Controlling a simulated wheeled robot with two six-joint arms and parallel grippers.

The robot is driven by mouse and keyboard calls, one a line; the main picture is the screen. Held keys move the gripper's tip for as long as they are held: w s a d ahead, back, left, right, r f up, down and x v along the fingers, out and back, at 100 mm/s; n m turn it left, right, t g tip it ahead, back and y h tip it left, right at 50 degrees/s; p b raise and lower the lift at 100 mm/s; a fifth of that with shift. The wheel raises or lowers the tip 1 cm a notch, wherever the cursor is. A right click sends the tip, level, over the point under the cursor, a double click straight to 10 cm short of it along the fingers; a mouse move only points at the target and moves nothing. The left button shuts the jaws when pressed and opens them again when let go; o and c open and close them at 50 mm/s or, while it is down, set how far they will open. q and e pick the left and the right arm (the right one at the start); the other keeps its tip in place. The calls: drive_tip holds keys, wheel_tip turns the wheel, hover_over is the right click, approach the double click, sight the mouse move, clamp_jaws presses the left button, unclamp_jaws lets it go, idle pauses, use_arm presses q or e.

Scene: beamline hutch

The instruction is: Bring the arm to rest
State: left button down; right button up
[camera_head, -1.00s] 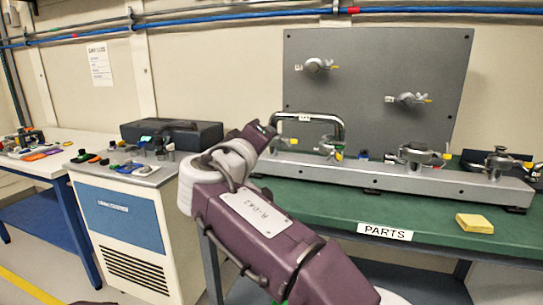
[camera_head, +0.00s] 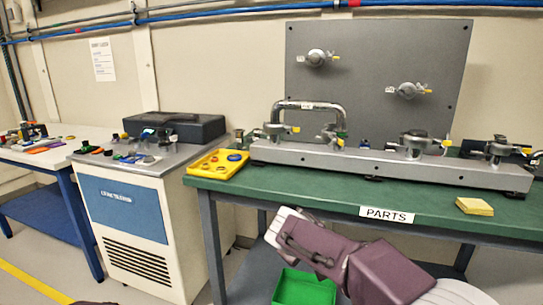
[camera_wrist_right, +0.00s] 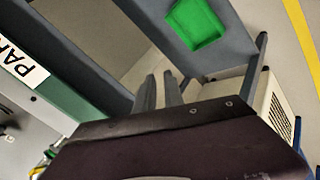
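My right arm (camera_head: 375,272), purple with a pale grey joint, comes in from the bottom right of the head view. It reaches in front of the green bench, below the bench's front edge. I cannot make out its fingers in the head view. In the right wrist view two grey fingers of my right gripper (camera_wrist_right: 159,88) stand close together with a narrow gap and nothing held between them. My left gripper is not in view.
The green bench (camera_head: 290,195) carries a metal rail (camera_head: 385,168) with clamps, a yellow tray (camera_head: 203,169) and a yellow block (camera_head: 474,206). A green bin (camera_head: 304,289) sits low beneath the arm, also in the wrist view (camera_wrist_right: 196,22). A white cabinet (camera_head: 136,235) stands left.

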drive_tip(key=s+d+f+m+g+y+b, duration=0.2)
drive_tip(key=s+d+f+m+g, duration=0.2)
drive_tip(key=s+f, duration=0.75)
drive_tip(key=s+d+f+m+g+y+b, duration=0.2)
drive_tip(key=s+d+f+m+g, duration=0.15)
drive_tip(key=s+f, duration=0.85)
wheel_tip(320, 180, up, 36)
drive_tip(key=p, duration=3.8)
drive_tip(key=shift+s+d+r, duration=0.25)
drive_tip(key=shift+d, duration=0.15)
drive_tip(key=shift+m, duration=0.25)
